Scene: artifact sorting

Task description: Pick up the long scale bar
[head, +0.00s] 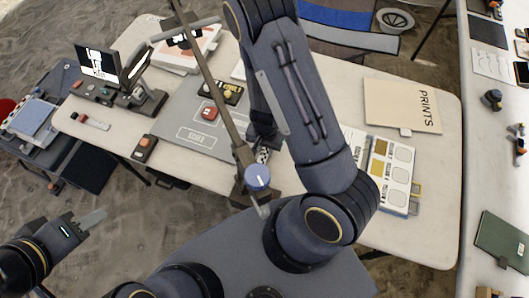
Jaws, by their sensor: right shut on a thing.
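My right arm reaches up and folds back down to the table, and its gripper (262,137) is low over the grey mat, partly behind the stand pole. A small black-and-white checked piece (263,155) shows at its fingertips, and it looks like part of the long scale bar; the rest of it is hidden by the pole, its blue knob and my arm. My right gripper is shut on it. My left gripper (93,220) is at the lower left, off the table; its fingers overlap in this view, and I see nothing between them.
A grey mat (175,128) with printed outlines lies mid-table. A slanted pole (215,95) with a blue knob (257,178) stands close to my right gripper.

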